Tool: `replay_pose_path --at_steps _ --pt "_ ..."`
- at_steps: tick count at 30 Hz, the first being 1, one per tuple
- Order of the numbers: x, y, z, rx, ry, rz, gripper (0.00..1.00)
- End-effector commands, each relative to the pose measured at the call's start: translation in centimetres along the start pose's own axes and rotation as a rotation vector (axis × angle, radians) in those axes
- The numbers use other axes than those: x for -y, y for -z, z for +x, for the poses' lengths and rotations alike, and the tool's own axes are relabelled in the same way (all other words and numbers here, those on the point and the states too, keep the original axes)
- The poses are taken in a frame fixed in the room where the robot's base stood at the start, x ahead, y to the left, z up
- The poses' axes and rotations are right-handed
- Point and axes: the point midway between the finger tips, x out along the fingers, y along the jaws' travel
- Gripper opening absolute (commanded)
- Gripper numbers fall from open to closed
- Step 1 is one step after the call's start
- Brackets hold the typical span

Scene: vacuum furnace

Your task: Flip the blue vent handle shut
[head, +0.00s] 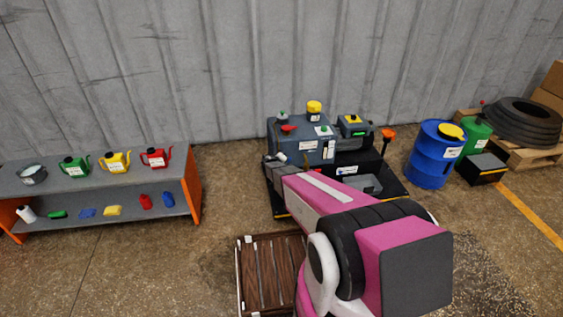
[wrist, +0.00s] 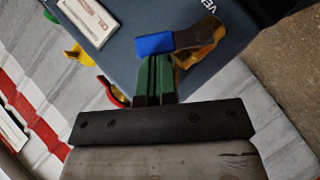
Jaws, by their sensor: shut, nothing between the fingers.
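The blue vent handle (wrist: 155,44) shows in the wrist view as a short blue grip joined to a brass-coloured valve body (wrist: 208,38). It sits by the grey-blue furnace housing (wrist: 150,12), which also shows in the head view (head: 318,151). My gripper (wrist: 157,62) has its green fingers shut together and empty. The fingertips are right at the near side of the blue handle; I cannot tell whether they touch it. In the head view my gripper (head: 270,161) is at the housing's left side, and I cannot make out the blue handle there.
A white label plate (wrist: 88,20), a yellow part (wrist: 80,54) and a red part (wrist: 112,92) lie near the fingers in the wrist view. A shelf (head: 100,180) with cans stands left, a blue drum (head: 428,165) right. A wooden pallet (head: 268,275) lies on the floor in front.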

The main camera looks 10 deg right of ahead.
Motion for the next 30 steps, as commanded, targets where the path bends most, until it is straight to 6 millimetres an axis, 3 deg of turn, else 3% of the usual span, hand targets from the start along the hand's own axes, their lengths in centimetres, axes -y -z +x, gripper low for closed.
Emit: replay_pose_path --at_steps 12,30 --pt "-1.1 -1.3 1.3 0.000 0.262 0.265 0.00" --pt "-1.3 -2.2 2.2 0.000 0.426 0.426 0.00"
